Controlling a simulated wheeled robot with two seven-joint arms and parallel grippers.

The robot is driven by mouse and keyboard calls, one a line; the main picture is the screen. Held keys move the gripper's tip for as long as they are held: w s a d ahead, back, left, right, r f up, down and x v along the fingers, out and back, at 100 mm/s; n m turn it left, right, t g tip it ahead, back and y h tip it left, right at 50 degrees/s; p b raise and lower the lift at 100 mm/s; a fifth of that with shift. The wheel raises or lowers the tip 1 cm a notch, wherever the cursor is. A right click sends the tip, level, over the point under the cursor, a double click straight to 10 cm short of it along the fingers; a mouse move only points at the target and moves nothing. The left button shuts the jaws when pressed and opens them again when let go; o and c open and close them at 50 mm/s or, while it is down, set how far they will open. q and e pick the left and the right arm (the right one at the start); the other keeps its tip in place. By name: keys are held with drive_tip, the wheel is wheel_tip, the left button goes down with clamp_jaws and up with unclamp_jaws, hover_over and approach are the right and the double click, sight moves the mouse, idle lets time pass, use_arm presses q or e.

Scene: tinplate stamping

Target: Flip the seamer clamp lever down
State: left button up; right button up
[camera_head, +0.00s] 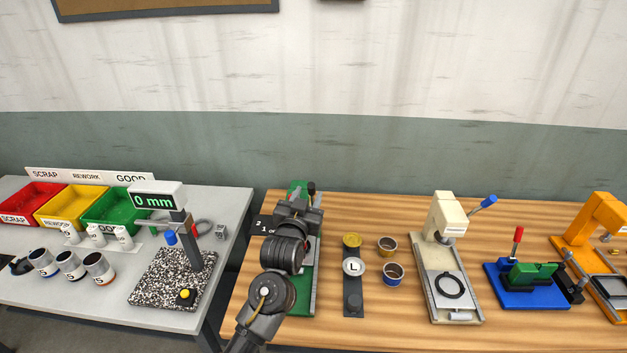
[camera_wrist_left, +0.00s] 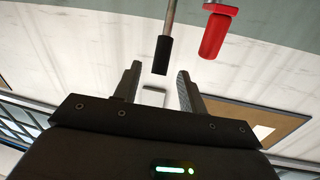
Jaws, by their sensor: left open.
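The green machine (camera_head: 303,300), which I take to be the seamer, stands on the wooden bench, largely hidden behind my left arm. A black-tipped lever (camera_head: 311,187) rises at its back. In the left wrist view a black grip on a metal rod (camera_wrist_left: 163,52) lies just beyond the gap between my fingertips, apart from them. A red handle (camera_wrist_left: 213,36) shows to its right there. My left gripper (camera_head: 300,205) is open and empty over the green machine; its two fingers also show in the left wrist view (camera_wrist_left: 160,88). My right gripper is not in view.
Right of the green machine are a dark strip (camera_head: 353,304) with round pieces and small cups (camera_head: 393,273). A cream press (camera_head: 443,215), a blue-based fixture (camera_head: 500,292) with a red-handled lever and an orange machine (camera_head: 590,225) stand further right. A grey table (camera_head: 230,200) with bins is left.

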sight(313, 183)
use_arm(q)
drive_tip(key=shift+w+d+p, duration=0.2)
drive_tip(key=shift+w+p, duration=0.1)
drive_tip(key=shift+w, duration=0.75)
drive_tip(key=shift+w+d+p, duration=0.15)
drive_tip(key=shift+w+p, duration=0.1)
drive_tip(key=shift+w, duration=0.75)
drive_tip(key=shift+w+d+p, duration=0.2)
drive_tip(key=shift+w+p, duration=0.1)
drive_tip(key=shift+w, duration=0.75)
drive_tip(key=shift+c, duration=0.2)
clamp_jaws()
